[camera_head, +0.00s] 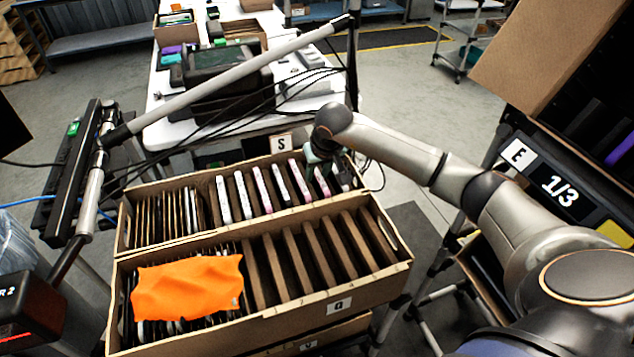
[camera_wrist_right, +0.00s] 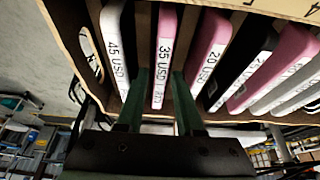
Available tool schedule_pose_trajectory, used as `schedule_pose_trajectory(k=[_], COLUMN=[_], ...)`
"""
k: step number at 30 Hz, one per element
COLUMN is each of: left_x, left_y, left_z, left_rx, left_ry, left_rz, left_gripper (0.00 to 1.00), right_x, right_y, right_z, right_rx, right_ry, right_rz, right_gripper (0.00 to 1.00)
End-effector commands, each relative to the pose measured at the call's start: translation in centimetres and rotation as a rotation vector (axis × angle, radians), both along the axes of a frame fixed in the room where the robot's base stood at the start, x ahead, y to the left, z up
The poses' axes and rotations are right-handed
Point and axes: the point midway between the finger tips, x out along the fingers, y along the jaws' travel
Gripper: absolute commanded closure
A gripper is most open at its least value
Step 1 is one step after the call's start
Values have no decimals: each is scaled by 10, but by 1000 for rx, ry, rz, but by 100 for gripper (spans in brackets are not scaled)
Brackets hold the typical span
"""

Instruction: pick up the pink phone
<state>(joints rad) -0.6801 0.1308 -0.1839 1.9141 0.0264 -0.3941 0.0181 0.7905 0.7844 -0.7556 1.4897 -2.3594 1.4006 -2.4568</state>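A pink phone (camera_wrist_right: 164,55) with a white "35 USD" label on its edge stands upright in a carton slot in the right wrist view. In the head view it appears to be the pink phone (camera_head: 322,181) near the right end of the back carton's row. My right gripper (camera_head: 322,152) is over that end of the carton. In the right wrist view the gripper (camera_wrist_right: 159,75) is open, with one finger on each side of the pink phone and gaps visible beside it. Other pink phones (camera_wrist_right: 208,45) stand in the same row. My left gripper is not in view.
A pale "45 USD" phone (camera_wrist_right: 113,50) and a dark phone (camera_wrist_right: 243,65) stand close by in slots. The front carton (camera_head: 340,293) has cardboard dividers and an orange cloth (camera_head: 188,287). A white table (camera_head: 165,133) stands beyond.

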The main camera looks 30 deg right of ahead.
Motion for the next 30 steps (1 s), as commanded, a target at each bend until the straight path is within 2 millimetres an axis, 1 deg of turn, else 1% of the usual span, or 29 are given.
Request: schedule_pose_trajectory(k=[1, 6, 9, 23, 26, 29, 30], left_x=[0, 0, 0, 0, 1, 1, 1], left_y=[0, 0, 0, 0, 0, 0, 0], left_z=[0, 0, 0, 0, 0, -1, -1], left_rx=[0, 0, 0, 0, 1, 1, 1], left_ry=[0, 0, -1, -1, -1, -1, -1], left_rz=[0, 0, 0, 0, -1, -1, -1], left_gripper=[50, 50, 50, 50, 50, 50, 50], right_x=[0, 0, 0, 0, 1, 2, 1], right_y=[0, 0, 0, 0, 0, 0, -1], right_z=[0, 0, 0, 2, 8, 23, 31], right_rx=[0, 0, 0, 0, 0, 0, -1], right_ry=[0, 0, 0, -2, -5, -7, -7], right_rz=[0, 0, 0, -1, -1, -1, -1], right_gripper=[71, 90, 100, 100, 100, 100, 100])
